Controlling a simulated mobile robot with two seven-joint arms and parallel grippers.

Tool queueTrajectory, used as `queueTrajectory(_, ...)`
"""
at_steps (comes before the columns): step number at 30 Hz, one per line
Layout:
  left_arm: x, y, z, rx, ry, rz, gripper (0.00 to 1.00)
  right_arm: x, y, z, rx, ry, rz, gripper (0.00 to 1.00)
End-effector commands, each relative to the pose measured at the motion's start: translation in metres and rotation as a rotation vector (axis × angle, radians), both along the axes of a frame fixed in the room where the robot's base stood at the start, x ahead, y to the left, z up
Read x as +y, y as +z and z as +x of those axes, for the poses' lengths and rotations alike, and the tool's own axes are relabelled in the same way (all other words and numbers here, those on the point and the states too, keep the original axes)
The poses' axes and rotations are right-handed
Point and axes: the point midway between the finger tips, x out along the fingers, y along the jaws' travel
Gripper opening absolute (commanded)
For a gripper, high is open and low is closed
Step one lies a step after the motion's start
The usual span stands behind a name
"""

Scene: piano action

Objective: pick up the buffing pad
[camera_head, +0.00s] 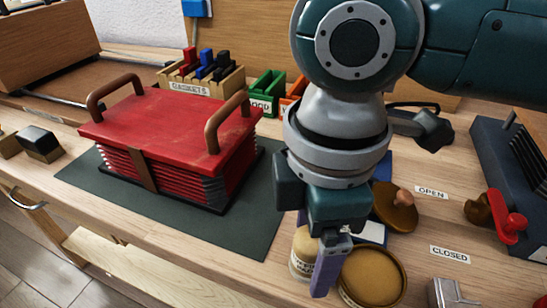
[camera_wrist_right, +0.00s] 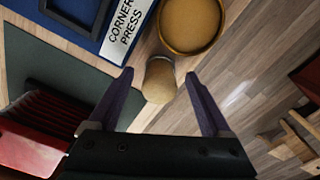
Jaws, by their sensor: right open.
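A brown round disc with a wooden knob (camera_head: 395,207), which may be the buffing pad, lies right of my right wrist in the head view, partly hidden by it. My right gripper (camera_head: 325,268) points down, open and empty, near a tan-topped labelled jar (camera_head: 303,253). In the wrist view a small tan round-topped piece (camera_wrist_right: 158,80), apparently this jar, shows between the fingertips (camera_wrist_right: 158,78), with no clear contact. A round tan-filled tin (camera_head: 372,277) stands just right of the gripper; it also shows in the wrist view (camera_wrist_right: 190,24). My left gripper is out of view.
A red bellows with brown handles (camera_head: 170,125) sits on a dark green mat (camera_head: 245,232) at left. OPEN (camera_head: 431,191) and CLOSED (camera_head: 449,254) labels lie at right, near a dark device (camera_head: 490,150). Gadget racks (camera_head: 200,80) stand behind. The bench's front edge is close.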

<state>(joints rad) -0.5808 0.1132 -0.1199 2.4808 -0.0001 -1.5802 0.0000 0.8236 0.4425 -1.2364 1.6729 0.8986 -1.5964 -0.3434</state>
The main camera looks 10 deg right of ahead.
Motion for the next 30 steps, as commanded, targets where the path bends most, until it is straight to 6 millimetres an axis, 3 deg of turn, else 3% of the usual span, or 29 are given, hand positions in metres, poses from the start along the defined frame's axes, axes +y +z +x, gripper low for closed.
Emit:
queueTrajectory(5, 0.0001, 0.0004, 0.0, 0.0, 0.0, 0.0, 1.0, 0.0002, 0.0005, -0.0001, 0.0, 0.001, 0.0, 0.81)
queueTrajectory(26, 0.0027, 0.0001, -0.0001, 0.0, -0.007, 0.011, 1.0, 0.0002, 0.0008, -0.0001, 0.0, 0.0, 0.0, 0.02)
queueTrajectory(30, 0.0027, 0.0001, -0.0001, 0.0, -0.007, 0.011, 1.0, 0.0002, 0.0008, -0.0001, 0.0, 0.0, 0.0, 0.0)
